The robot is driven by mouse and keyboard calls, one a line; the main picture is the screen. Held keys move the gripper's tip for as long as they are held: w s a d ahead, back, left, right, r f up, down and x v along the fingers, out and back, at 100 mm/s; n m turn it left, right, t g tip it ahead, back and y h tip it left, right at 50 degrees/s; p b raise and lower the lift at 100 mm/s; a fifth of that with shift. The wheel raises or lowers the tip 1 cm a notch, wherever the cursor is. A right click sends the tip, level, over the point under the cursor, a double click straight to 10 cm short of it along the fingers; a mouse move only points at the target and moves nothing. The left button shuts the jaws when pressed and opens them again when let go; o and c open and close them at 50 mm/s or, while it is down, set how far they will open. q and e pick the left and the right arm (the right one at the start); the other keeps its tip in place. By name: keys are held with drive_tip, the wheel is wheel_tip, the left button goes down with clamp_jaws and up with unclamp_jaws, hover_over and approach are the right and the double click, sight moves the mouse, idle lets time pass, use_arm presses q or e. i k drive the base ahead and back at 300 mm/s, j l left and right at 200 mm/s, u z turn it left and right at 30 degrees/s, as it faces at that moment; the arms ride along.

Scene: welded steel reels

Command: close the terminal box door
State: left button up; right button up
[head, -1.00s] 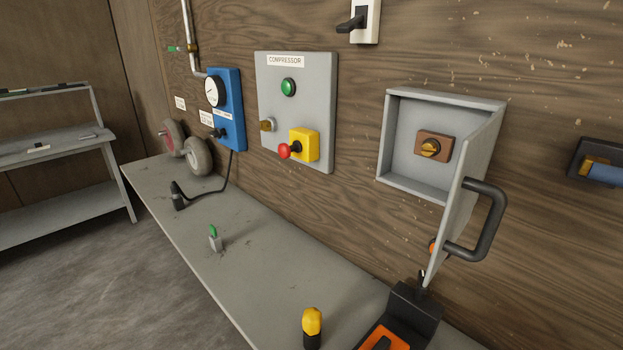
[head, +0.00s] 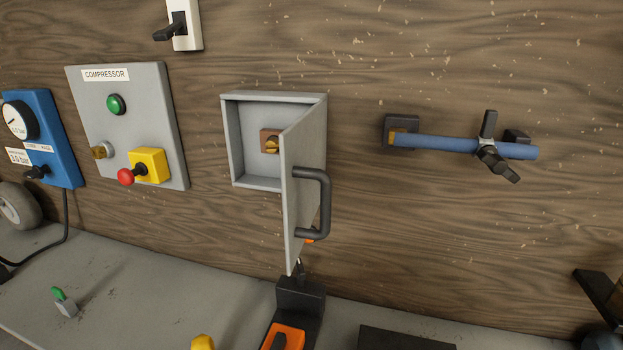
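The grey terminal box (head: 227,140) is mounted on the wooden wall in the head view. Its door (head: 303,160) stands open, swung out from the box's right side towards me. A dark bar handle (head: 325,205) is on the door's outer face. Inside the box a brown block with a brass-coloured terminal (head: 270,142) shows, partly covered by the door. Neither of my grippers is in view.
The grey bench (head: 150,290) runs below. A black and orange device (head: 300,298) stands under the door, near its lower edge. A blue pipe with a black valve (head: 450,143) is to the right, the compressor panel (head: 130,125) to the left. A dark object (head: 598,292) is cut off at right.

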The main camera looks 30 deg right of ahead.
sight(306, 187)
drive_tip(key=k+z, duration=0.25)
drive_tip(key=z, duration=0.2)
drive_tip(key=k+z, duration=0.3)
drive_tip(key=z, duration=0.15)
